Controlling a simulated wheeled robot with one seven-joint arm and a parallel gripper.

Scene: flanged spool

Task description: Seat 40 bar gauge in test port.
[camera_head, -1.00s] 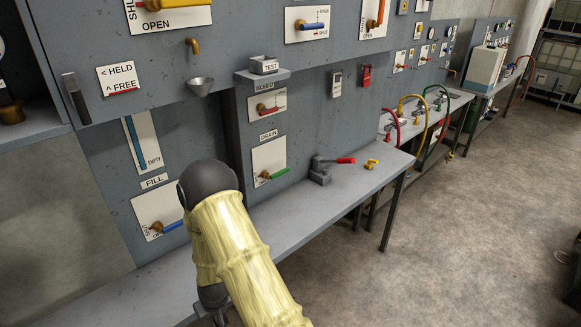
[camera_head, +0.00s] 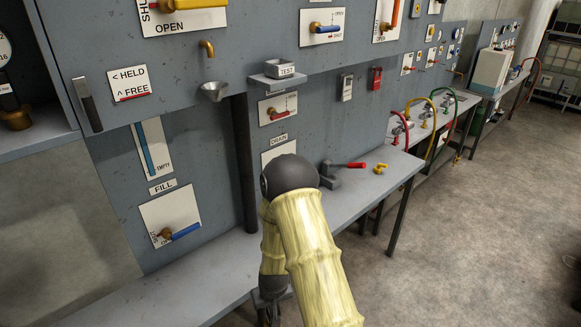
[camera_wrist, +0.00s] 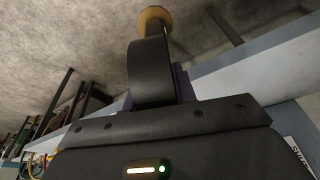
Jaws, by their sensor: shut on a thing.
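The test port block (camera_head: 287,71), labelled TEST, sits on a small ledge on the grey panel in the head view. My gripper (camera_head: 268,312) shows only in part at the bottom of the head view, below the bench edge and well away from the port. My gripper is shut on this piece. Most of it is hidden, so I cannot tell whether it is the 40 bar gauge; no dial face shows.
A white-faced gauge (camera_head: 5,45) on a brass base is cut off at the left edge. The bench (camera_head: 205,275) runs below the panel. Open floor (camera_head: 470,230) is at right.

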